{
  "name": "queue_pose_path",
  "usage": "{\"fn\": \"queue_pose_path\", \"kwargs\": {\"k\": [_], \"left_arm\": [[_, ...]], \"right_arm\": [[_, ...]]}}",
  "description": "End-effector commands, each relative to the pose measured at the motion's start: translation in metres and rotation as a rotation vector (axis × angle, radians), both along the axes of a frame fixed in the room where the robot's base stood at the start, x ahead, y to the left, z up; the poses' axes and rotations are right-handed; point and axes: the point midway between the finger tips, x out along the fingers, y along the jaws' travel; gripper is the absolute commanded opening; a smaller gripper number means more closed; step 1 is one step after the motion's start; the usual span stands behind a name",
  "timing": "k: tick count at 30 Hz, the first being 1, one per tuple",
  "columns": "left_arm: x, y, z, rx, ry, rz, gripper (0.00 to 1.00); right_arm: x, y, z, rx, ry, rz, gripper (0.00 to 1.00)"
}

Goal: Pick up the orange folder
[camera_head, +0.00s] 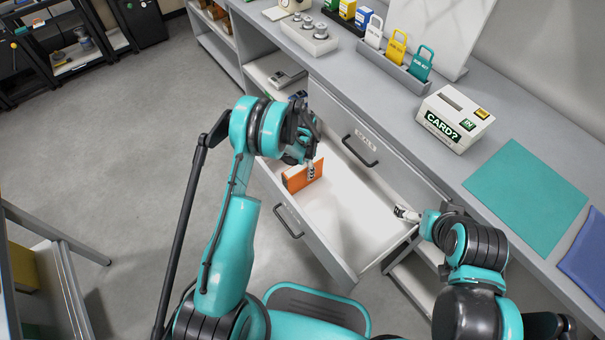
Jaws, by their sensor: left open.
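The orange folder (296,178) stands on edge in the far left part of an open white drawer (352,222). My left gripper (310,172) is at the folder, reaching down into the drawer. Its fingers overlap the folder's right end in the picture, and the gripper is open. Its wrist hides part of that drawer end. My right gripper (402,213) is at the drawer's right end, near the rim. I cannot tell whether its fingers are apart or touching the drawer.
The drawer sticks out from a grey counter, with a closed drawer (362,150) above. On the counter are a white card box (455,118), a teal mat (527,197), a blue mat (584,250) and a rack of coloured tags (396,68). The floor at left is mostly clear.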

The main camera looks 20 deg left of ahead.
Motion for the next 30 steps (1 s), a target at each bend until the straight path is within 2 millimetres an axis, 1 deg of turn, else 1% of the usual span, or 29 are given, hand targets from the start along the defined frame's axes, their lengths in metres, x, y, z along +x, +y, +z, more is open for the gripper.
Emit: {"fn": "queue_pose_path", "kwargs": {"k": [1,3,8,12,15,18,23,24,26,27,29,30], "left_arm": [[0.000,0.000,-0.009,0.000,0.000,0.000,0.59],[0.000,0.000,-0.017,0.000,0.000,0.001,0.59],[0.000,0.001,-0.031,0.000,0.000,0.001,0.59],[-0.002,0.002,-0.054,0.000,0.000,0.002,0.59],[-0.002,0.002,-0.068,0.000,0.000,0.001,0.59],[-0.002,0.002,-0.073,0.001,-0.001,0.002,0.59],[-0.002,0.002,-0.071,0.000,0.000,0.002,0.59],[-0.002,0.002,-0.071,0.000,0.000,0.002,0.53],[-0.002,0.002,-0.071,0.000,0.000,0.002,0.38],[-0.002,0.002,-0.071,0.000,0.000,0.002,0.27],[-0.002,0.002,-0.071,0.001,-0.001,0.002,0.11],[-0.002,0.002,-0.071,0.001,-0.001,0.002,0.01]], "right_arm": [[0.000,0.000,-0.005,0.000,0.000,0.000,1.00],[0.000,0.000,-0.008,0.000,0.000,0.000,1.00],[0.000,0.000,-0.016,0.000,0.000,0.000,1.00],[0.000,0.000,-0.031,0.000,0.000,0.000,1.00],[0.000,0.000,-0.037,0.000,0.000,0.000,1.00],[0.000,0.000,-0.038,0.000,0.000,0.000,1.00],[0.000,0.000,-0.037,0.000,0.000,0.000,1.00],[0.000,0.000,-0.037,0.000,0.000,0.000,1.00],[0.000,0.000,-0.037,0.000,0.000,0.000,1.00],[0.000,0.000,-0.037,0.000,0.000,0.000,1.00],[0.000,0.000,-0.037,0.000,0.000,0.000,1.00],[0.000,0.000,-0.037,0.000,0.000,0.000,1.00]]}}
